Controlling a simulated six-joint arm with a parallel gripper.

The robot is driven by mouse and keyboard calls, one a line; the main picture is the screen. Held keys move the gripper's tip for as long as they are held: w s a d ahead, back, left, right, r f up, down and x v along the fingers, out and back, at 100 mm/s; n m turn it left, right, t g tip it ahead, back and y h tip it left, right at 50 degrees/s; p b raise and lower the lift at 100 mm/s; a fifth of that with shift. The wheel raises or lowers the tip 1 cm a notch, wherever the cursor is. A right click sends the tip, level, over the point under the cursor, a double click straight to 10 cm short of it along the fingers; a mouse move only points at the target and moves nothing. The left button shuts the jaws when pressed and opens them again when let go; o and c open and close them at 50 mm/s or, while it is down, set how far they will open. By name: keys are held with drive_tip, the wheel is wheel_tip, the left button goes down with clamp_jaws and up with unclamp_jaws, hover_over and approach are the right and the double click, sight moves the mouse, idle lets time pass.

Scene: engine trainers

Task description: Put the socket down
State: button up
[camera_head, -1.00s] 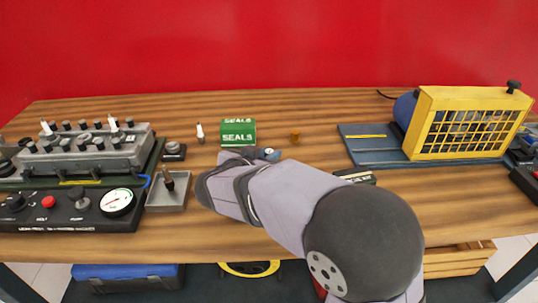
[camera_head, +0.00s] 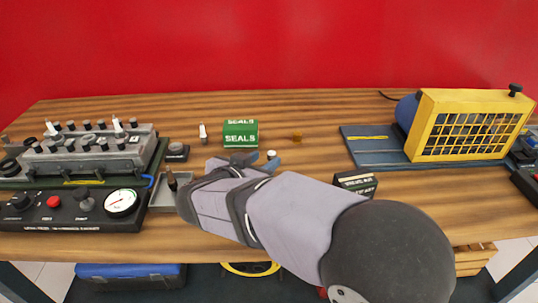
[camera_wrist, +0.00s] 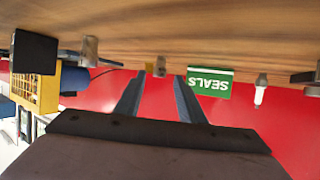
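The socket appears to be the small silvery cylinder (camera_head: 271,155) standing upright on the bench, just past the right finger of my gripper (camera_head: 256,161). In the upside-down wrist view, a grey cylinder (camera_wrist: 89,50), which looks like the same socket, stands on the wood outside the left finger. My gripper (camera_wrist: 161,76) is open, with a clear gap between its blue fingers and nothing held. A small brass piece (camera_wrist: 160,66) shows in that gap but stands farther back on the bench. The socket's lower part is hidden by the finger in the head view.
The green SEALS box (camera_head: 240,133) and a spark plug (camera_head: 203,133) stand behind my gripper. A black box (camera_head: 356,183) stands right of my arm. The engine trainer (camera_head: 85,155) and grey tray (camera_head: 170,198) are left; the yellow cage (camera_head: 470,125) is right.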

drive_tip(key=v, duration=0.6)
drive_tip(key=shift+s+a+r+p, duration=0.1)
drive_tip(key=shift+s+r+p, duration=0.1)
drive_tip(key=shift+p, duration=0.2)
drive_tip(key=w+a+r+n+y+p, duration=0.1)
drive_tip(key=w+r+n+y+p, duration=0.2)
drive_tip(key=r+p, duration=0.55)
drive_tip(key=w+r+n+y+p, duration=0.25)
drive_tip(key=r+y+p, duration=0.3)
drive_tip(key=p, duration=0.55)
drive_tip(key=s+d+r+g+h+p, duration=0.1)
drive_tip(key=s+d+g+p, duration=0.5)
drive_tip(key=s+d+p, duration=0.2)
drive_tip(key=s+d+r+g+h+p, duration=0.1)
drive_tip(key=s+d+g+p, duration=0.5)
drive_tip(key=s, duration=1)
drive_tip(key=d+r+p, duration=0.1)
drive_tip(key=d+p, duration=0.2)
drive_tip(key=p, duration=0.3)
drive_tip(key=shift+s+r, duration=0.25)
drive_tip(key=shift+r, duration=0.1)
drive_tip(key=shift+o, duration=0.4)
